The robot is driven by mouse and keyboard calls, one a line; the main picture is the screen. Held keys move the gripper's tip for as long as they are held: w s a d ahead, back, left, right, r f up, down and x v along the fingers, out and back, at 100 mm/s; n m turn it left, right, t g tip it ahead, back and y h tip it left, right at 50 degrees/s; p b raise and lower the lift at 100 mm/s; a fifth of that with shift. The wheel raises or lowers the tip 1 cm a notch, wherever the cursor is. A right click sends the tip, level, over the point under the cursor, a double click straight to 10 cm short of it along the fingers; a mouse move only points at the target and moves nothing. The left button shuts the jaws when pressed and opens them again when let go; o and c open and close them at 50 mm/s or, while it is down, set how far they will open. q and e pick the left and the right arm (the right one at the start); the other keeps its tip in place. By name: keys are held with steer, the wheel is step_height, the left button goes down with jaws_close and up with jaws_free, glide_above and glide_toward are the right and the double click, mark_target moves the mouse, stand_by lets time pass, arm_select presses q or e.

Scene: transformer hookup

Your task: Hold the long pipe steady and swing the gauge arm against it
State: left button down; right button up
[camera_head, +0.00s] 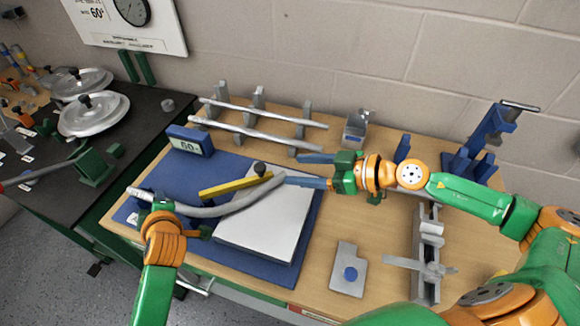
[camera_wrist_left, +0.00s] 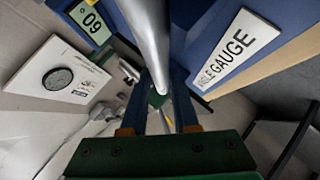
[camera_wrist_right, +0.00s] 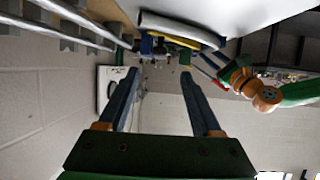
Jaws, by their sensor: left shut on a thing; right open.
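The long grey pipe (camera_head: 235,207) is bent and lies across the angle gauge, whose white plate (camera_head: 262,238) sits on a blue base (camera_head: 195,170). My left gripper (camera_head: 158,202) is shut on the pipe near its left end; the pipe also runs between the fingers in the left wrist view (camera_wrist_left: 148,40). The yellow gauge arm (camera_head: 230,187) lies just behind the pipe, with a black knob (camera_head: 260,168) near its right end. My right gripper (camera_head: 294,170) is open and empty, just right of the knob and the pipe's right end. Whether arm and pipe touch is unclear.
A digital display (camera_head: 191,142) stands at the gauge's back left corner. Two straight pipes (camera_head: 255,132) rest on a rack behind. A grey plate with a blue button (camera_head: 348,270) and a clamp fixture (camera_head: 427,250) stand right. Bare table lies between the gauge and these.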

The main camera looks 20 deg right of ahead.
steer(key=shift+v, duration=1.05)
arm_select(q)
steer(key=c, duration=0.6)
jaws_free()
arm_select(e)
steer(key=shift+w, duration=0.1)
